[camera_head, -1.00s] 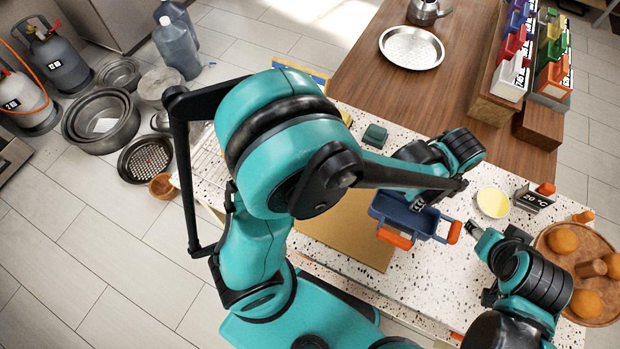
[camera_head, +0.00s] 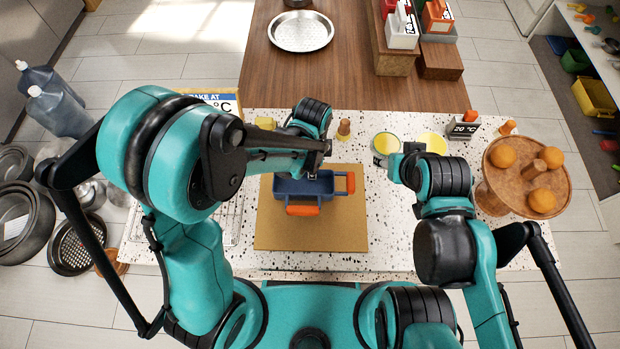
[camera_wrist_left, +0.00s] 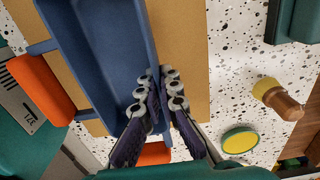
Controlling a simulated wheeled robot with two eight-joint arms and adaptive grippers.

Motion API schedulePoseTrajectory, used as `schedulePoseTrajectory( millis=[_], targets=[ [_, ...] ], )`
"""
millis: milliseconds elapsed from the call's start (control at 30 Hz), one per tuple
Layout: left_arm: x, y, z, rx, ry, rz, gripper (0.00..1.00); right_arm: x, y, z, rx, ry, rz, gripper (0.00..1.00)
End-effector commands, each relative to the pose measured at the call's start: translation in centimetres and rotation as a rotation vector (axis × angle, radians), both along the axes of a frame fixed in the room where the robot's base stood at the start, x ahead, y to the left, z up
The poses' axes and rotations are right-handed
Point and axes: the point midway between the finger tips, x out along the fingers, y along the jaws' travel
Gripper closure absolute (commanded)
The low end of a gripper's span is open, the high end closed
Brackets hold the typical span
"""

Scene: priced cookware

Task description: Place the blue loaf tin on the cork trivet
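The blue loaf tin (camera_head: 312,190), with orange handles, is over the flat tan cork trivet (camera_head: 312,235). Whether it rests on the trivet or hangs just above it, I cannot tell. My left gripper (camera_head: 316,165) is at the tin's far side. In the left wrist view its fingers (camera_wrist_left: 161,108) straddle the wall of the tin (camera_wrist_left: 105,45) and are closed on it. The trivet (camera_wrist_left: 190,50) shows beneath the tin there. My right gripper (camera_head: 397,168) is right of the trivet, away from the tin; its finger opening is not clear.
Yellow-topped round containers (camera_head: 386,146), a 20 °C display (camera_head: 463,129) and a round stand with oranges (camera_head: 495,185) are to the right. A wire rack (camera_head: 228,222) lies left of the trivet. The speckled counter (camera_head: 385,235) is clear right of the trivet.

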Motion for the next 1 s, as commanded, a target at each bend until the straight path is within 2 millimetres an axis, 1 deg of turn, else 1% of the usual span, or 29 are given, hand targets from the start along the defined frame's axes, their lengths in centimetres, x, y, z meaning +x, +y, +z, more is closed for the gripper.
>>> schedulePoseTrajectory(
  millis=[33, 167, 300, 400, 633, 767, 800, 867, 900, 1000],
  targets=[
    [0.0, 0.3, -0.2, 0.000, 0.000, 0.001, 1.00, 0.0, 0.0, -0.1, 0.000, 0.000, 0.000, 0.52],
    [0.0, 0.5, -1.0, 0.000, 0.000, 0.000, 1.00, 0.0, 0.0, -0.3, 0.000, 0.000, 0.000, 0.52],
    [0.0, 0.5, -3.2, 0.000, 0.000, 0.000, 1.00, 0.0, 0.0, -1.0, 0.000, 0.000, 0.000, 0.52],
    [0.0, 0.5, -4.3, 0.000, 0.000, 0.000, 1.00, 0.0, 0.0, -1.3, 0.000, 0.000, 0.000, 0.52],
    [-0.1, 0.5, -4.3, 0.000, 0.000, 0.000, 1.00, 0.0, 0.0, -1.1, 0.000, 0.000, 0.000, 0.52],
    [-0.1, 0.5, -4.6, 0.000, 0.000, 0.000, 1.00, 0.0, 0.0, -1.6, 0.000, 0.000, 0.000, 0.52],
    [-0.1, 0.5, -4.7, 0.000, 0.000, 0.000, 0.95, 0.0, 0.0, -1.6, 0.000, 0.000, 0.000, 0.52],
    [-0.1, 0.5, -4.6, 0.000, 0.000, 0.000, 0.79, 0.0, 0.0, -1.5, 0.000, 0.000, 0.000, 0.52],
    [-0.1, 0.5, -4.6, 0.000, 0.000, 0.000, 0.74, 0.0, 0.0, -1.5, 0.000, 0.000, 0.000, 0.52],
    [-0.1, 0.5, -4.5, 0.000, 0.000, 0.000, 0.74, 0.0, 0.0, -1.5, 0.000, 0.000, 0.000, 0.52]
  ],
)
